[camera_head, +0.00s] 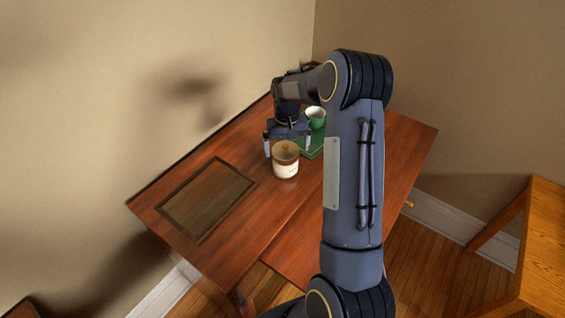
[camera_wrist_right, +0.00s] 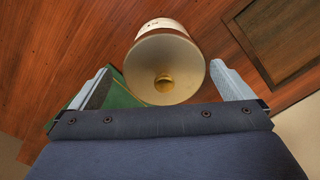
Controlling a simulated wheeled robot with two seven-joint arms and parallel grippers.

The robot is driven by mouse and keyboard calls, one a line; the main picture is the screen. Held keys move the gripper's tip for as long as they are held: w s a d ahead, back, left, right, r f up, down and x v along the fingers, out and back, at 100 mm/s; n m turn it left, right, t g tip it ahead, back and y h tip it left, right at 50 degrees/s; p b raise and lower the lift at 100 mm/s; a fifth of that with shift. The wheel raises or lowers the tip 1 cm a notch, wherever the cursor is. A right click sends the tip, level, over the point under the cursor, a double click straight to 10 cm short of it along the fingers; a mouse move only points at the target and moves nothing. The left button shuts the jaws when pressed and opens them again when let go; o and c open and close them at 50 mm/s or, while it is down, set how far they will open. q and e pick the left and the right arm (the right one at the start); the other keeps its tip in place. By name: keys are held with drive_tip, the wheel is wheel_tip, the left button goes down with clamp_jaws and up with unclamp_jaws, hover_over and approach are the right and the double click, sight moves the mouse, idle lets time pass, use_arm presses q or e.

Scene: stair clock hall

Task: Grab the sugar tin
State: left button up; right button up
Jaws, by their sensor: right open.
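The sugar tin (camera_head: 285,168) is a cream round jar with dark lettering and a brownish lid with a knob. It stands upright on the wooden table. In the wrist view its lid (camera_wrist_right: 165,65) faces the camera. My right gripper (camera_head: 288,144) is open just behind and above the tin in the head view. In the wrist view the fingers of the right gripper (camera_wrist_right: 163,82) are spread on either side of the tin's lid, with gaps on both sides. Contact with the tin is not seen. My left gripper is not in view.
A dark framed panel (camera_head: 205,198) lies on the left of the table (camera_head: 262,213). Walls rise behind. Other wooden furniture (camera_head: 545,240) stands at right.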

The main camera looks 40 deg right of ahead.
drive_tip(key=f+b, duration=0.1)
drive_tip(key=f, duration=0.1)
drive_tip(key=f+b, duration=0.1)
drive_tip(key=f, duration=0.1)
drive_tip(key=shift+w+a+f+b, duration=0.15)
drive_tip(key=shift+a+f+b, duration=0.05)
drive_tip(key=shift+f+b, duration=0.15)
drive_tip(key=shift+r, duration=0.1)
drive_tip(key=c, duration=1.1)
drive_tip(key=shift+c, duration=1)
drive_tip(key=shift+r, duration=0.15)
